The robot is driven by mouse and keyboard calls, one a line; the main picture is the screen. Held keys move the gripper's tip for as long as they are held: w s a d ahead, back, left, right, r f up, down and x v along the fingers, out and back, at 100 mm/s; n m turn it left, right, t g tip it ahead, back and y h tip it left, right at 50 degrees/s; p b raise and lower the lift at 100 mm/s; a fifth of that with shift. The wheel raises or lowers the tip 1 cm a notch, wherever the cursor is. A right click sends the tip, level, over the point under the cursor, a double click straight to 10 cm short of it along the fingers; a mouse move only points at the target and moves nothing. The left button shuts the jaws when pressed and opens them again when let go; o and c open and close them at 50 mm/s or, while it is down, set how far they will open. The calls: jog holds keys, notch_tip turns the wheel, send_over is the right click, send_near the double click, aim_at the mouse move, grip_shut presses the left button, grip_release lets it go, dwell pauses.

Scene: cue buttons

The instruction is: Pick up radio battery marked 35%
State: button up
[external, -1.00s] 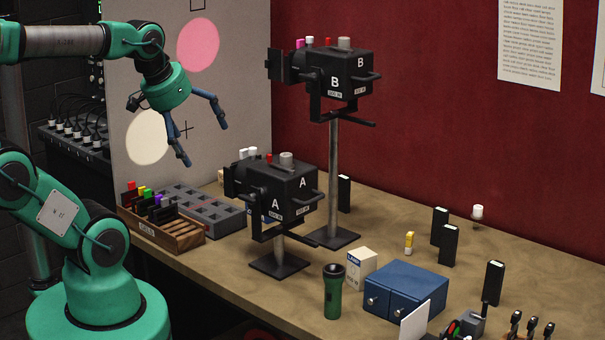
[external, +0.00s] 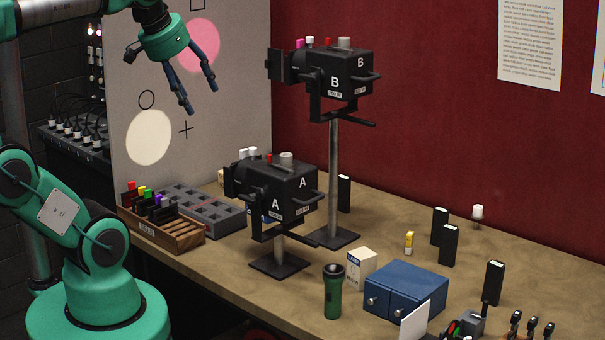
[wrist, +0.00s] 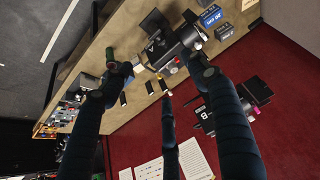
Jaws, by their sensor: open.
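Several upright black blocks with pale tops, which look like the radio batteries, stand on the workbench (external: 290,300). One (external: 344,193) is behind lamp A, two (external: 440,226) (external: 448,246) are close together at the right, and one (external: 494,283) is nearer the front right. No percentage marking is readable, so I cannot tell which is 35%. Small dark blocks (wrist: 150,87) also show between my fingers in the wrist view. My gripper (external: 172,78) is open and empty, with its fingers spread, high above the bench's left end and far from these blocks.
Lamp A (external: 275,195) and the taller lamp B (external: 335,80) stand mid-bench. A wooden rack (external: 175,235) and grey tray (external: 205,205) are at the left. A blue box (external: 405,290), green flashlight (external: 332,295) and lamp carton (external: 362,265) occupy the front.

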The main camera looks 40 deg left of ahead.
jog(key=w+d+r+p, duration=0.3)
jog(key=w+r+p, duration=0.35)
jog(key=w, duration=0.85)
jog(key=w+d+r+p, duration=0.1)
jog(key=w+d+r, duration=0.15)
jog(key=w, duration=0.65)
jog(key=w+d+r+p, duration=0.2)
jog(key=w+d, duration=0.1)
jog(key=w, duration=0.5)
jog(key=g+p, duration=0.1)
jog(key=p, duration=0.7)
send_over(440, 211)
jog(key=s, duration=0.4)
notch_tip(440, 211, down, 43)
jog(key=shift+a+f+m, duration=0.15)
jog(key=shift+m, duration=0.15)
jog(key=shift+f, duration=0.1)
jog(key=shift+p+x, duration=0.7)
jog(key=shift+x, duration=3.45)
jog(key=shift+f, duration=0.2)
